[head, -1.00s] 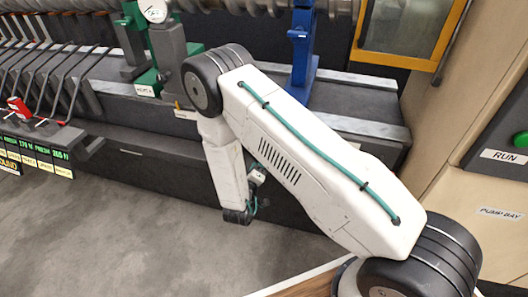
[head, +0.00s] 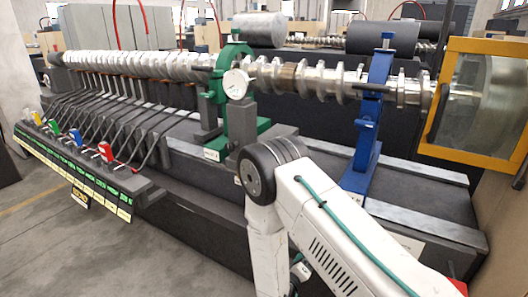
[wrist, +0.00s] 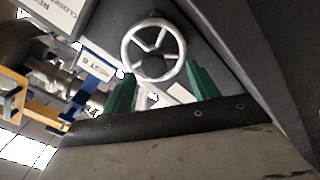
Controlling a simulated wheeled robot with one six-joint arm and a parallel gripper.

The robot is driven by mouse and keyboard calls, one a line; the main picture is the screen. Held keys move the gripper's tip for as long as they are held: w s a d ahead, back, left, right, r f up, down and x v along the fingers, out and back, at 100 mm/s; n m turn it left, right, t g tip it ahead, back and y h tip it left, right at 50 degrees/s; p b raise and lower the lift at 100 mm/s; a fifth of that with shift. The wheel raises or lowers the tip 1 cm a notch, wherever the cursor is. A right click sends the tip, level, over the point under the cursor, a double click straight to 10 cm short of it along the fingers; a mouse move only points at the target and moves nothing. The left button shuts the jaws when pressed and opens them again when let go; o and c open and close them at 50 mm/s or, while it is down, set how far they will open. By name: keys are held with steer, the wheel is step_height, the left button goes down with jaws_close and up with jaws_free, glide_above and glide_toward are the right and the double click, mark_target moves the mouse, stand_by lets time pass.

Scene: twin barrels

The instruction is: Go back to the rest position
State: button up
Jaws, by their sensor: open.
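My gripper (wrist: 160,76) shows in the wrist view as two green fingers spread apart, with no object held between them. Behind the gap is a silver spoked handwheel (wrist: 153,29); I cannot tell how far it is from the fingers. In the head view my white arm rises to a dark elbow joint and its forearm drops out of the bottom of the picture. The gripper itself is out of that view.
A long machine bed (head: 190,155) carries a shaft. A green rest (head: 217,93) with a round gauge (head: 235,83), a blue rest (head: 370,125) and a yellow-framed guard (head: 435,95) stand along it. Several levers with coloured tags line its left front. Grey floor (head: 95,240) is clear at lower left.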

steer(key=s+a+f+m+g+y, duration=0.2)
steer(key=s+a+f+g+y, duration=0.1)
steer(key=a+f+g+y, duration=0.4)
steer(key=s+a+r+g+y, duration=0.2)
steer(key=s+r+g, duration=0.1)
steer(key=r, duration=0.3)
steer(key=s+a+r+g+y, duration=0.2)
steer(key=s+r, duration=0.1)
steer(key=r, duration=0.4)
steer(key=s+d+r, duration=0.6)
steer(key=s+r, duration=0.1)
steer(key=r, duration=0.4)
steer(key=s+d+r+m, duration=0.1)
steer(key=s+d+r, duration=0.5)
steer(key=r, duration=0.5)
steer(key=s+d+r, duration=0.6)
steer(key=s+r, duration=0.4)
steer(key=r, duration=0.1)
steer(key=shift+s+r+m+g+h, duration=0.2)
steer(key=shift+r+m+g+h, duration=0.1)
steer(key=shift+m+h, duration=0.1)
steer(key=shift+d, duration=0.1)
steer(key=shift+c, duration=0.3)
